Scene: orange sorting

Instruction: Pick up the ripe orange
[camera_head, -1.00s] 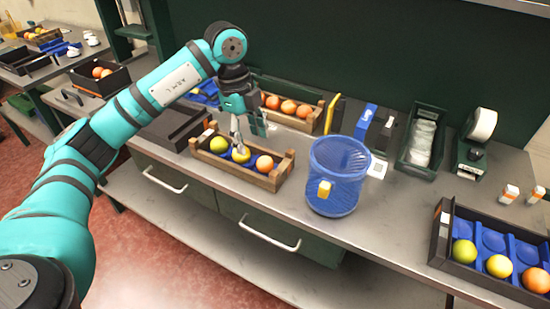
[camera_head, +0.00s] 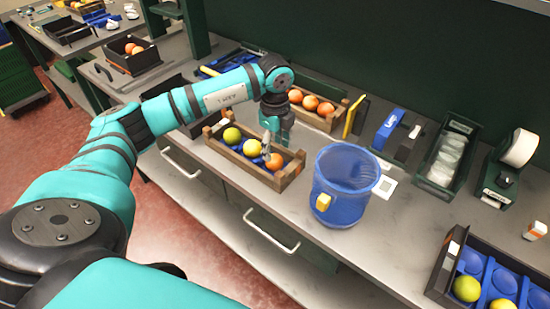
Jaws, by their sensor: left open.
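A small wooden crate (camera_head: 236,163) on the counter holds three fruits in a row: a yellow-green one (camera_head: 231,135), a yellow one (camera_head: 252,148) and a ripe orange one (camera_head: 274,162) at the right end. My left gripper (camera_head: 267,147) points down over the crate, between the yellow fruit and the ripe orange in the picture. It is open and holds nothing. Its fingers partly overlap the fruits, and I cannot tell whether they touch. My right gripper is not in view.
A blue mesh basket (camera_head: 340,200) stands right of the crate. A second wooden crate (camera_head: 325,122) with several oranges is behind. A dark tray (camera_head: 446,262) with fruit is at the right. Some bare counter lies right of the basket.

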